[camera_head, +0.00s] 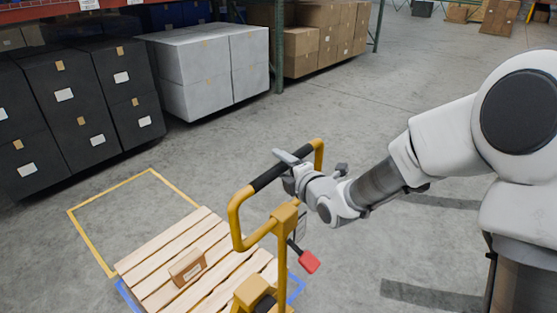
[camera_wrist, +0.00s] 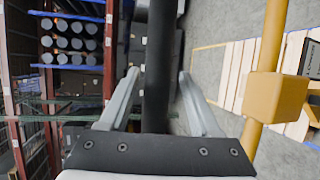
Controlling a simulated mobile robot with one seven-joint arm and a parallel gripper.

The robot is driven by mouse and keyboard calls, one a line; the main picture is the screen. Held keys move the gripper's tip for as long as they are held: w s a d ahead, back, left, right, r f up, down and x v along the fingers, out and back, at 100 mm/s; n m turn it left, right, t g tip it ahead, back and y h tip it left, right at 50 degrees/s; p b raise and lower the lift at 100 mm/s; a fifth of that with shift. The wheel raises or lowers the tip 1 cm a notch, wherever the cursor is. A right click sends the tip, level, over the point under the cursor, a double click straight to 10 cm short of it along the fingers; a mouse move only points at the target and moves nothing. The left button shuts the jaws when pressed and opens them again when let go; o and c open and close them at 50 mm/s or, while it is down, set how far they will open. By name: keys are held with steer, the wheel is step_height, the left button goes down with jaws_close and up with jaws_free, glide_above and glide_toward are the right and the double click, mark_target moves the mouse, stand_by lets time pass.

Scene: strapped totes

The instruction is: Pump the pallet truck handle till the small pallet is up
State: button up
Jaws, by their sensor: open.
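The yellow pallet truck handle (camera_head: 238,222) is a loop with a black grip bar (camera_head: 268,176) across its top. My gripper (camera_head: 285,160) is at this bar, with one finger seen over it. In the wrist view, the black bar (camera_wrist: 158,40) runs between the two spread fingers of my gripper (camera_wrist: 158,75), with gaps on both sides. The small wooden pallet (camera_head: 215,238) lies low beside the truck. Its height above the floor cannot be told. A red-ended lever (camera_head: 308,262) sticks out from the handle's column.
A small brown box (camera_head: 187,267) sits on the pallet. A yellow floor outline (camera_head: 92,243) lies beyond it, and blue marking (camera_head: 295,287) shows at its edge. Black boxes (camera_head: 80,125), grey boxes (camera_head: 205,75) and racking stand behind.

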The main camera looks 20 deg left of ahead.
steer(key=shift+w+a, duration=0.15)
steer(key=shift+f, duration=0.1)
jaws_close()
stand_by(0.3)
